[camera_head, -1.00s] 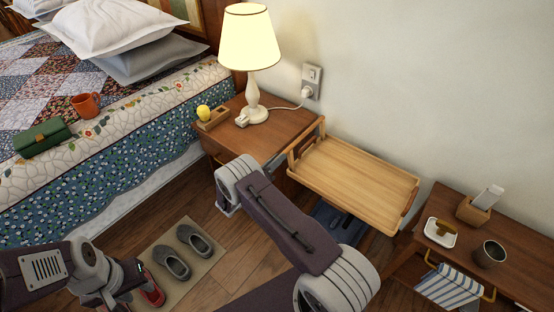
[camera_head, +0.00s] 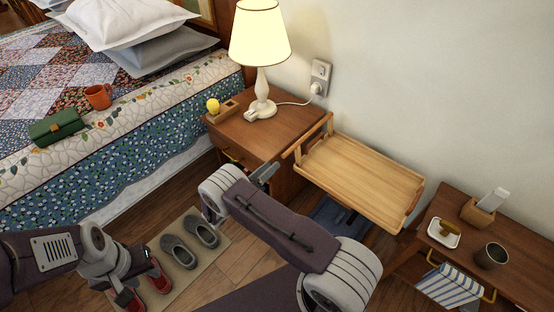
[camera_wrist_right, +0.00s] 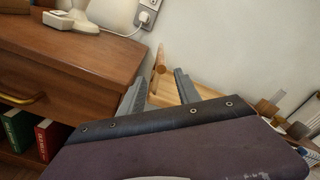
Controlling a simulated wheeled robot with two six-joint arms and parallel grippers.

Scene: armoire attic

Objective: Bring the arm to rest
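My right arm reaches in from the bottom of the head view. Its gripper (camera_head: 266,172) is beside the nightstand, near the front of the wooden tray. In the right wrist view my right gripper (camera_wrist_right: 158,84) shows two grey fingers spread apart with nothing between them, and a dark arm link of mine fills the lower part. My left gripper (camera_head: 132,282) is at the lower left of the head view, above the slippers on the floor mat. Its fingers are too small and overlapped to read.
The nightstand (camera_head: 240,135) bears a lit lamp (camera_head: 260,45). The wooden tray (camera_head: 365,180) stands to its right, and a side table (camera_head: 520,240) with a cup (camera_head: 491,256) further right. Grey shoes (camera_head: 178,252) and red slippers (camera_head: 158,278) lie on a mat. The bed is left.

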